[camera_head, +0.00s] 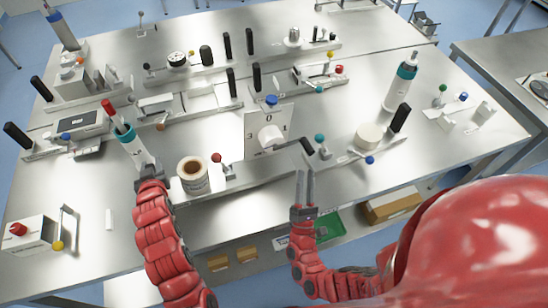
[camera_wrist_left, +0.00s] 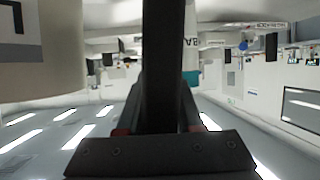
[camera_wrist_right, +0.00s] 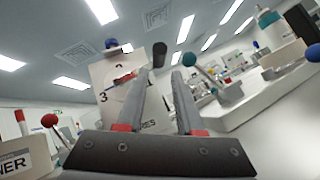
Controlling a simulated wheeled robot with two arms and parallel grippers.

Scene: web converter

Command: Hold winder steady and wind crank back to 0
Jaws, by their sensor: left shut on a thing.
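The winder's white dial panel (camera_head: 250,124) stands at the middle of the bench, with printed digits, a blue knob on top and a white drum in front. Its crank ends in a black grip (camera_head: 308,147); that grip also shows in the right wrist view (camera_wrist_right: 159,50). A red mark (camera_wrist_right: 125,79) shows on the dial; its exact reading is unclear. My right gripper (camera_head: 304,174) is open and empty, its fingertips just short of the grip. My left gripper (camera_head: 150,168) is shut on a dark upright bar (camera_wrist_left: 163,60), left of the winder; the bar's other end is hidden.
A white, teal-banded bottle (camera_head: 128,138) stands close to my left gripper. A labelled roll (camera_head: 192,178) and a red-knobbed lever (camera_head: 217,158) lie between my arms. A teal-knobbed lever (camera_head: 320,139) stands right of the crank. The bench's front edge is near.

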